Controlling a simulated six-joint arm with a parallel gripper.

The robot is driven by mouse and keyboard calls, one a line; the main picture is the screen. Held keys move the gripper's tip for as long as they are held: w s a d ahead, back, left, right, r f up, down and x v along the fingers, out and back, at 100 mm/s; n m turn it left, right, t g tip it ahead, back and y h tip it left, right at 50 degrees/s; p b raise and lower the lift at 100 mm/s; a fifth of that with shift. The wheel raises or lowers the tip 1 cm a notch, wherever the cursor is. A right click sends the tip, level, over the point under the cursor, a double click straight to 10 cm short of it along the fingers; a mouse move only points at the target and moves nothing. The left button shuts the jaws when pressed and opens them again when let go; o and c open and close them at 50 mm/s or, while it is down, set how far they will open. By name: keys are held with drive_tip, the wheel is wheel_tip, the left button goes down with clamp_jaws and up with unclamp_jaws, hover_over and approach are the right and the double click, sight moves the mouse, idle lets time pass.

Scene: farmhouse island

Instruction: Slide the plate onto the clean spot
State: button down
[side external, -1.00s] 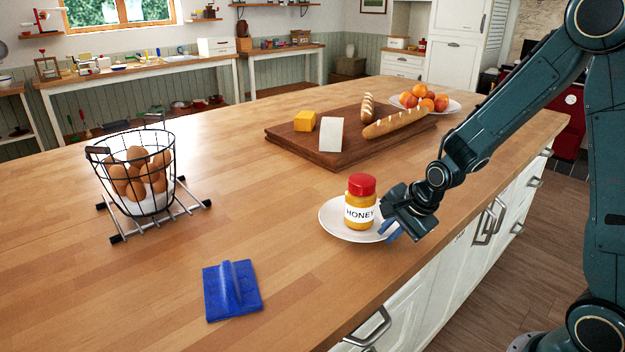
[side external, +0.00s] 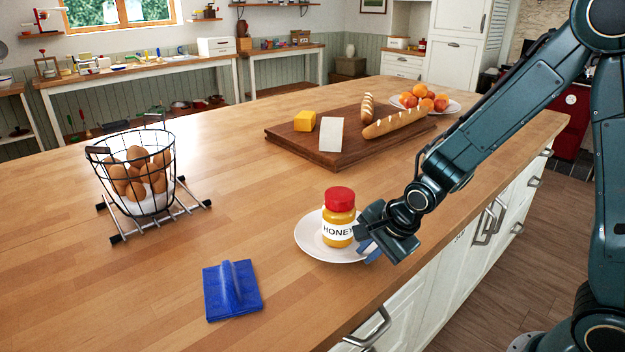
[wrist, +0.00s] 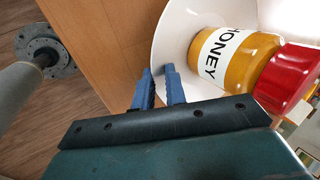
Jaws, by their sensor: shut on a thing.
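A white plate (side external: 312,243) lies on the wooden island top near its front edge. A honey jar (side external: 339,217) with a red lid stands upright on it. My gripper (side external: 368,250) is at the plate's right side, low over the counter, with its blue fingers shut on the plate's rim. In the wrist view the fingers (wrist: 160,88) straddle the rim of the plate (wrist: 172,40), and the honey jar (wrist: 235,55) is close beside them. The far part of the plate is hidden by the jar. No clearly marked clean spot can be made out.
A blue scrubber-like tool with a handle (side external: 232,290) lies left of the plate. A wire egg basket (side external: 135,175) stands on a rack further left. A cutting board (side external: 350,155) with bread and cheese lies behind. The counter between plate and basket is bare.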

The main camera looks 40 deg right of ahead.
drive_tip(key=shift+s+a, duration=0.15)
drive_tip(key=shift+a, duration=0.65)
drive_tip(key=c, duration=1.4)
unclamp_jaws()
drive_tip(key=shift+o, duration=0.2)
drive_tip(key=shift+s, duration=0.15)
drive_tip(key=shift+v, duration=1.45)
drive_tip(key=v, duration=1)
drive_tip(key=shift+r, duration=0.5)
